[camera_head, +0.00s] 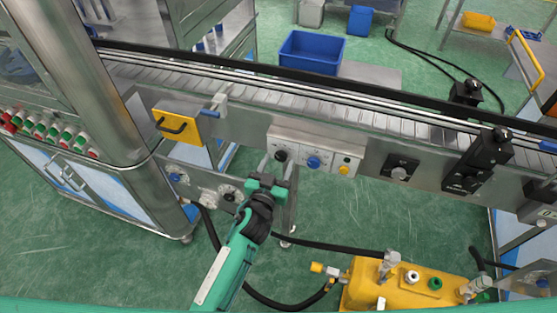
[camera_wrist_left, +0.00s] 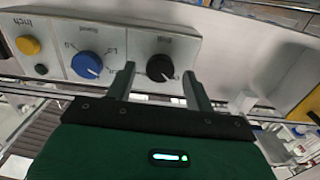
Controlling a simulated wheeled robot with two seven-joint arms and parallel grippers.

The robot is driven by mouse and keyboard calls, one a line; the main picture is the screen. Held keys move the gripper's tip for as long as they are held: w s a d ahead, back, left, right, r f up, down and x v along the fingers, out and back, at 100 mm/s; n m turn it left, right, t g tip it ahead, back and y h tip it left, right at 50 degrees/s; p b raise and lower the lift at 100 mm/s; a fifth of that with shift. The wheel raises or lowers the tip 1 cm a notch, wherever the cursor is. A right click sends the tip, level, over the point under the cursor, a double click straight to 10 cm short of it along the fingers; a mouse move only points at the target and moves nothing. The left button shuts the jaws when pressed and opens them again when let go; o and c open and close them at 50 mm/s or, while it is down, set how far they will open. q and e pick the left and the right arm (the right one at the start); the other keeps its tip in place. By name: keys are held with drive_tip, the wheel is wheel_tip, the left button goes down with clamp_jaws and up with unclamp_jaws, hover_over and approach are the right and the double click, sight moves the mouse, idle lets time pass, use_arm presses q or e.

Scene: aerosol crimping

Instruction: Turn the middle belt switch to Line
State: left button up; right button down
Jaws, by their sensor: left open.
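In the left wrist view the box appears turned over, with the black knob (camera_wrist_left: 160,68) to the right of the blue knob (camera_wrist_left: 87,64). My left gripper (camera_head: 276,166) is open in front of the black knob. Its two fingers (camera_wrist_left: 160,78) straddle that knob in the picture; contact cannot be told. My right gripper is out of view.
A yellow handled plate (camera_head: 177,126) is left of the box, and a black-plated knob (camera_head: 399,171) is right of it. The slatted conveyor (camera_head: 340,112) runs above. A yellow machine (camera_head: 420,290) with hoses stands below right. The green floor is partly clear.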

use_arm(q)
drive_tip(key=shift+w+d, duration=0.2)
drive_tip(key=shift+w, duration=0.45)
drive_tip(key=shift+c, duration=0.6)
drive_tip(key=c, duration=0.9)
drive_tip(key=shift+o, duration=0.2)
